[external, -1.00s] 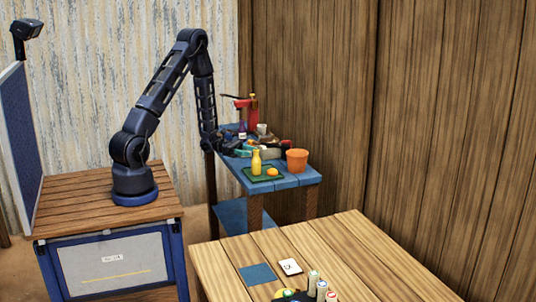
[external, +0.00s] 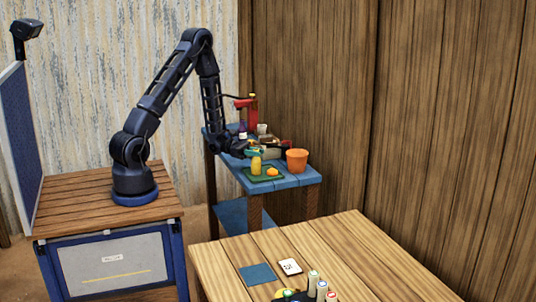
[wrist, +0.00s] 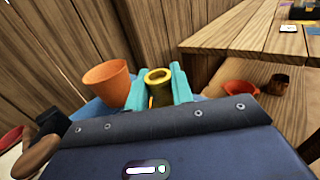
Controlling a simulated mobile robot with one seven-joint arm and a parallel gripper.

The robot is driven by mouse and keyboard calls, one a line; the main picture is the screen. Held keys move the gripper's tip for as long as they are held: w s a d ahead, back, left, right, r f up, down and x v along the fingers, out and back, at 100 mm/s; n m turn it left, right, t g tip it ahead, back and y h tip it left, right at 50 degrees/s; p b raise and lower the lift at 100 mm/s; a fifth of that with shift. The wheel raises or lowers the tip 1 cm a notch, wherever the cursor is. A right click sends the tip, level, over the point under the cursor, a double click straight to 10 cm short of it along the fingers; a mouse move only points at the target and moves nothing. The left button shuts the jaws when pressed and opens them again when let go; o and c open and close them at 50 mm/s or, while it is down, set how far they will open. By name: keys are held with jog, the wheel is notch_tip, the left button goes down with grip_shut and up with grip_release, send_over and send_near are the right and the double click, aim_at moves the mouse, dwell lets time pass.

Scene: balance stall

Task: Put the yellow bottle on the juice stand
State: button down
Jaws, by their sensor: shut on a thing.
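The yellow bottle (external: 256,167) stands upright on a dark green tray (external: 277,177) on the blue side table. My gripper (external: 254,154) is at the bottle's upper part. In the wrist view its teal fingers are shut on the bottle (wrist: 159,77), one on each side, and the bottle's open round top faces the camera. No clear gap shows between the bottle and the tray. A flat blue square (external: 257,274) lies on the wooden table at the front; I cannot tell whether it is the juice stand.
An orange fruit (external: 273,172) lies on the tray beside the bottle. An orange bucket (external: 297,161) stands to its right. A red object (external: 248,108) and clutter stand behind. The wooden table (external: 340,250) holds a white card (external: 290,266) and several small cylinders at its front edge.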

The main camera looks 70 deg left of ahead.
notch_tip(320, 180, up, 9)
jog(key=shift+r, duration=0.2)
jog(key=shift+d+r, duration=0.1)
jog(key=shift+r, duration=0.05)
jog(key=w+d+f+m+g+h, duration=0.35)
jog(key=w+d+f+g, duration=0.2)
jog(key=d, duration=0.35)
jog(key=w+d+r+n+t+y, duration=0.1)
jog(key=w+d+t, duration=0.2)
jog(key=w, duration=0.8)
jog(key=shift+w+d+r+y, duration=0.15)
jog(key=shift+d+r+y, duration=0.2)
jog(key=shift+d, duration=0.25)
jog(key=shift+w+r+n, duration=0.1)
jog(key=shift+w+n, duration=0.25)
jog(key=shift+w, duration=0.05)
jog(key=shift+w+d+r+t, duration=0.1)
jog(key=shift+w+r+t, duration=0.1)
jog(key=shift+w, duration=0.25)
jog(key=shift+w+r+t, duration=0.15)
jog(key=shift+w+r, duration=0.05)
jog(key=shift+w, duration=0.2)
jog(key=shift+w+r+n, duration=0.2)
jog(key=shift+w+n, duration=0.1)
